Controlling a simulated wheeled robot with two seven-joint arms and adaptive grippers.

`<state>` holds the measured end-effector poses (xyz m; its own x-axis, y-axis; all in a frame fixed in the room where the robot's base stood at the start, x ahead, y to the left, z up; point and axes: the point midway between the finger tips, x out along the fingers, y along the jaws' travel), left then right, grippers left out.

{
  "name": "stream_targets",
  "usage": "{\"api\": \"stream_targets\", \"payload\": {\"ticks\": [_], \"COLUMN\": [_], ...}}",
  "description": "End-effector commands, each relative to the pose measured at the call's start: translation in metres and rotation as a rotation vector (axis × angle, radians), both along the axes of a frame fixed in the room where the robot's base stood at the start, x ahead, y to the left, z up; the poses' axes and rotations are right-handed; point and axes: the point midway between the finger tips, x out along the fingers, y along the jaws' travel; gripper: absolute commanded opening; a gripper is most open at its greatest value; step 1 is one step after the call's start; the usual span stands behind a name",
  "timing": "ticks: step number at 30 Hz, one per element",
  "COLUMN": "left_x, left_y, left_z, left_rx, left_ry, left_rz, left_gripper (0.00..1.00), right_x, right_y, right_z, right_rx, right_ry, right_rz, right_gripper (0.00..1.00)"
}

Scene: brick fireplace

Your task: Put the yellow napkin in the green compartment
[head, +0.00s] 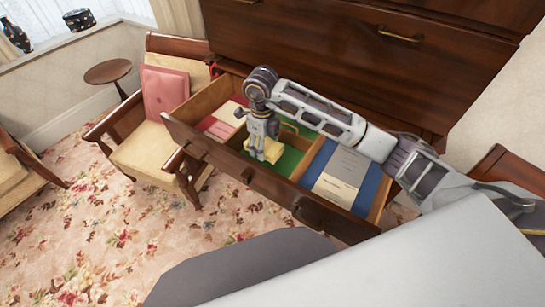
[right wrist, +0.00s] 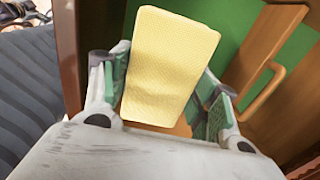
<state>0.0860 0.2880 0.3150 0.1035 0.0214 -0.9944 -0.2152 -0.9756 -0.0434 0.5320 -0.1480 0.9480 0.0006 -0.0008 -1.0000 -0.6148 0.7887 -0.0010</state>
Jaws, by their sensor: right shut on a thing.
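The yellow napkin (head: 272,151) is a pale yellow folded cloth. It is between the fingers of my right gripper (head: 261,150), which is shut on it. In the right wrist view the napkin (right wrist: 172,62) stands up between the two fingers. The gripper is over the green compartment (head: 289,160), the middle one of an open wooden drawer. Green lining also shows behind the napkin in the right wrist view (right wrist: 252,30). I cannot tell whether the napkin touches the compartment floor. My left gripper is not in view.
The red compartment (head: 211,124) to the left holds pinkish folded items. The blue compartment (head: 369,188) to the right holds grey and cream items (head: 342,172). Wooden dividers separate them. An armchair (head: 150,150) with a pink cushion stands left of the drawer.

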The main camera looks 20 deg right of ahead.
Motion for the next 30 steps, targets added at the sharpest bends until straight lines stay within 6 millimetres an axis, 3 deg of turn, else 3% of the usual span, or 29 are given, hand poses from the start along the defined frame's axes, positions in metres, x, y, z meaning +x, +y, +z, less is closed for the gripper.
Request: {"api": "stream_targets", "payload": {"ticks": [14,30], "left_x": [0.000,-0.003], "left_y": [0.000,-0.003], "left_z": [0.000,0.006], "left_rx": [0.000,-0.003], "left_ry": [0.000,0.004], "left_rz": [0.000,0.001], "left_gripper": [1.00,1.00], "right_x": [0.000,0.000], "right_y": [0.000,0.000], "right_z": [-0.004,-0.062], "right_rx": [0.000,0.001], "right_ry": [0.001,0.001], "right_rz": [0.000,0.000], "right_gripper": [0.37,0.37]}}
